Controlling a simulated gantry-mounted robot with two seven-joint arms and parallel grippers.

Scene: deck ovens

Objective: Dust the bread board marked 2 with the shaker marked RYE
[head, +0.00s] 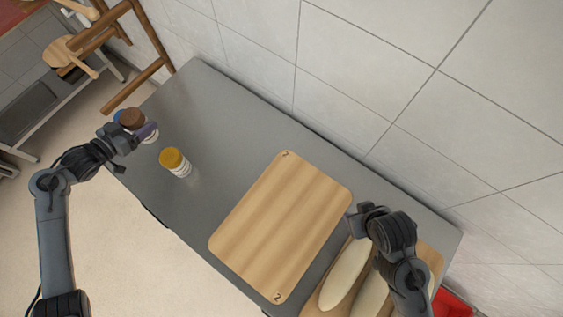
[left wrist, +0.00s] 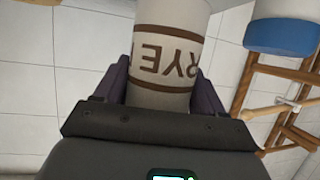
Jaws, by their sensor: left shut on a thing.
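The shaker marked RYE (left wrist: 168,62) is white with brown bands and stands between the fingers of my left gripper in the left wrist view; its lettering appears upside down. In the head view my left gripper (head: 143,134) is shut on this brown-capped shaker (head: 131,118) at the far left end of the grey table. The bread board marked 2 (head: 280,225) lies flat and bare at the middle of the table, with a 2 at two of its corners. My right gripper (head: 366,211) is beside the board's right edge; its fingers are not clear enough to judge.
A yellow-capped shaker (head: 175,163) stands between my left gripper and the board. A blue-capped shaker (left wrist: 283,36) is close beside the held one. Another board with pale loaves (head: 345,275) lies under my right arm. A tiled wall (head: 360,80) borders the table (head: 225,115).

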